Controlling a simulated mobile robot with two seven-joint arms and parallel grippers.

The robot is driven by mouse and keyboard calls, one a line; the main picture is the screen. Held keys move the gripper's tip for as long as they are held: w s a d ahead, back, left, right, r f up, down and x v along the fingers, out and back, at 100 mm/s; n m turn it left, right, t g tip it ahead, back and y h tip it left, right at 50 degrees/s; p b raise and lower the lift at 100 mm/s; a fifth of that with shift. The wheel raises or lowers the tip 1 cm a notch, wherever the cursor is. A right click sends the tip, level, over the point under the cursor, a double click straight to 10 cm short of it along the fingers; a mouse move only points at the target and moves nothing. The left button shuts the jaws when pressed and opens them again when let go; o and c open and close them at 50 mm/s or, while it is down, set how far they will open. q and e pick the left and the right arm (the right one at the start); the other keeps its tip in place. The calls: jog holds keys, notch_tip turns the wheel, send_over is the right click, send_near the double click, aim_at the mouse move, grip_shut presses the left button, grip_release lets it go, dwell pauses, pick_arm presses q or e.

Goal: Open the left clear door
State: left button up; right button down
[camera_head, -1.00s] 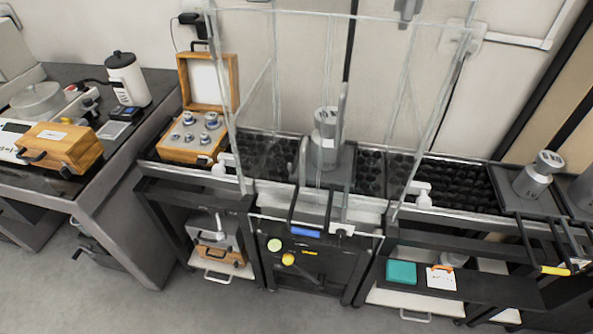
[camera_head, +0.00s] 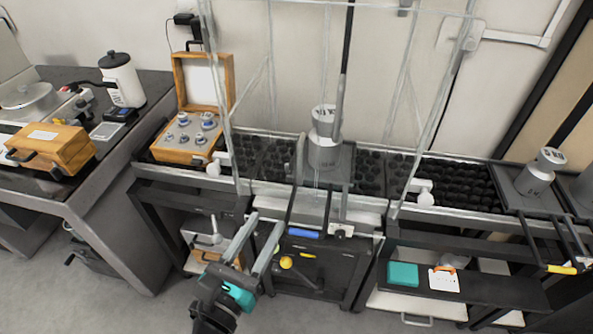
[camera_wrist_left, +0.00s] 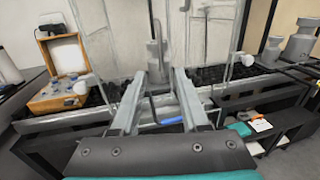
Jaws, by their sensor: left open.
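The clear enclosure stands on the middle weighing table, and its left clear door (camera_head: 268,112) is a see-through panel with thin pale edges. I cannot tell clearly whether this panel stands shut or ajar. A grey upright handle (camera_head: 300,158) shows near the middle of the front. A large steel weight (camera_head: 324,138) stands behind the clear panels. My left gripper (camera_head: 267,219) is open and empty, low in front of the table, below and apart from the left door. In the left wrist view its two fingers (camera_wrist_left: 158,80) point toward the enclosure. My right gripper is not in view.
An open wooden weight case (camera_head: 184,143) sits left of the enclosure. A closed wooden box (camera_head: 50,148) and a white canister (camera_head: 122,80) are on the left bench. White knobbed fittings (camera_head: 424,195) flank the enclosure's front. Another steel weight (camera_head: 540,170) stands at right.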

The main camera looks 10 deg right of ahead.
aim_at(299, 167)
pick_arm(q)
jog(key=x, duration=1.5)
jog(key=shift+c, duration=0.2)
grip_shut()
dwell(0.9)
